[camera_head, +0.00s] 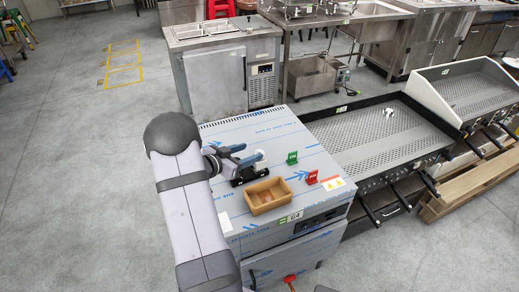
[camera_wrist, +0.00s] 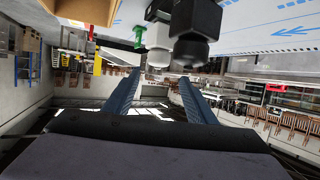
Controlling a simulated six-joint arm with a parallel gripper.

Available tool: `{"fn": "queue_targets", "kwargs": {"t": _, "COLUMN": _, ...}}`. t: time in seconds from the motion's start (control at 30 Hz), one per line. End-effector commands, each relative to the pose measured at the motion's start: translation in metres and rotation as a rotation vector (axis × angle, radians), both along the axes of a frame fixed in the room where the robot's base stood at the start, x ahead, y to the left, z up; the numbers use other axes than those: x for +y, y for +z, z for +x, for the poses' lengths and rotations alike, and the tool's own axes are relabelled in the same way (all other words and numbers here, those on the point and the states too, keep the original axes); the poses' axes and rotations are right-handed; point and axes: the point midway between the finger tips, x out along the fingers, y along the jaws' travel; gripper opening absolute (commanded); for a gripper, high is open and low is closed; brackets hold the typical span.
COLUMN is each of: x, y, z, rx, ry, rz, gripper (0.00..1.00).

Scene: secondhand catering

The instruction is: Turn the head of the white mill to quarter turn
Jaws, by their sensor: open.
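The white mill (camera_head: 260,155) stands on the steel counter top, just beyond my gripper (camera_head: 244,157); only its pale top shows clearly in the head view. In the wrist view, which is upside down, its rounded white head (camera_wrist: 158,57) lies ahead, between the lines of my two blue fingers. My gripper (camera_wrist: 159,76) is open, with nothing between the fingers that I can see. I cannot tell how far the fingertips are from the head. A black mill (camera_wrist: 190,48) stands beside the white one and partly covers it. The mill's turn mark is not visible.
A wooden box (camera_head: 262,208) stands near the counter's front. A green card holder (camera_head: 292,157) and a red one (camera_head: 312,177) stand to the right. The green holder also shows close to the mills in the wrist view (camera_wrist: 139,36). The counter's back right (camera_head: 280,125) is free.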

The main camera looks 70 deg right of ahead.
Motion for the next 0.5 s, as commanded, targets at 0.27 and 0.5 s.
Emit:
{"fn": "queue_targets", "kwargs": {"t": 0.27, "x": 0.013, "y": -0.008, "z": -0.003, "rx": -0.01, "ry": 0.025, "rz": 0.036, "gripper": 0.51}}
{"fn": "queue_targets", "kwargs": {"t": 0.5, "x": 0.001, "y": -0.013, "z": -0.007, "rx": -0.008, "ry": 0.023, "rz": 0.036, "gripper": 0.51}}
